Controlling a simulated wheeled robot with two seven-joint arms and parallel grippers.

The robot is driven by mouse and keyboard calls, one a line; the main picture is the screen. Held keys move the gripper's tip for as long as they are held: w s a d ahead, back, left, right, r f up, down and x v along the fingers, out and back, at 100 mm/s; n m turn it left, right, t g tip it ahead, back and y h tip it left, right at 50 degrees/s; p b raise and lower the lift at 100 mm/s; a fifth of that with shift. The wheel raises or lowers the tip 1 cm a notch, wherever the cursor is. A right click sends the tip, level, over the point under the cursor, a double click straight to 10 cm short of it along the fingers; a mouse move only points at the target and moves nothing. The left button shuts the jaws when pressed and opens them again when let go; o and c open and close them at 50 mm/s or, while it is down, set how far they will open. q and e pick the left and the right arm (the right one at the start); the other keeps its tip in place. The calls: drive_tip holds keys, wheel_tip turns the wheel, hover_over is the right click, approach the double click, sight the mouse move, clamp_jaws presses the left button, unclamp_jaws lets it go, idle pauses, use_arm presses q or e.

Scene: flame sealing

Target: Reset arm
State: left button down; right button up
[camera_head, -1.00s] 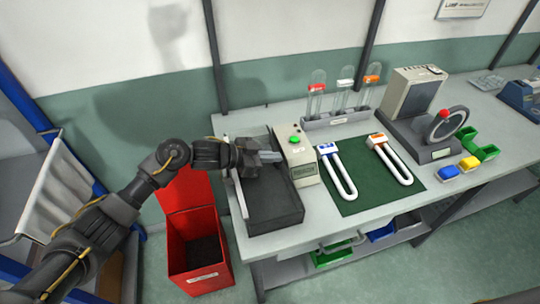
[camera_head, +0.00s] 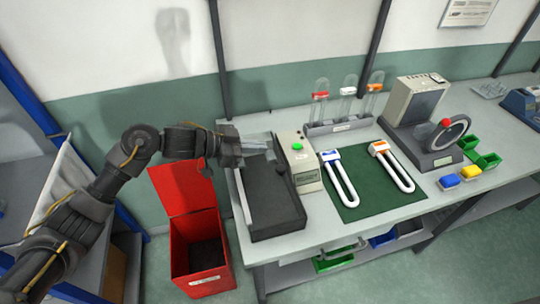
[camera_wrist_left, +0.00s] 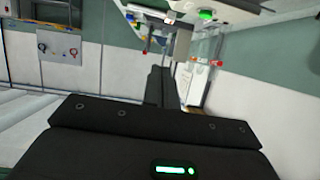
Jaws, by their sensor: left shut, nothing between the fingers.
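My left gripper (camera_head: 262,149) reaches in from the left, above the back of the dark machine (camera_head: 274,200) with a green button on its control box (camera_head: 298,147). Its fingers are shut with nothing between them. In the left wrist view the shut fingers (camera_wrist_left: 160,88) point forward, and a green lit button (camera_wrist_left: 207,15) shows near the top edge. My right gripper does not show in any view.
A red bin (camera_head: 197,240) with its lid up stands left of the bench. A green mat (camera_head: 375,208) holds two white U-shaped pieces. A rack (camera_head: 338,126) with three capped tubes stands behind.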

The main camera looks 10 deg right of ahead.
use_arm(q)
drive_tip(key=shift+s+a+r, duration=0.25)
drive_tip(key=shift+a+r, duration=0.7)
drive_tip(key=shift+r, duration=0.05)
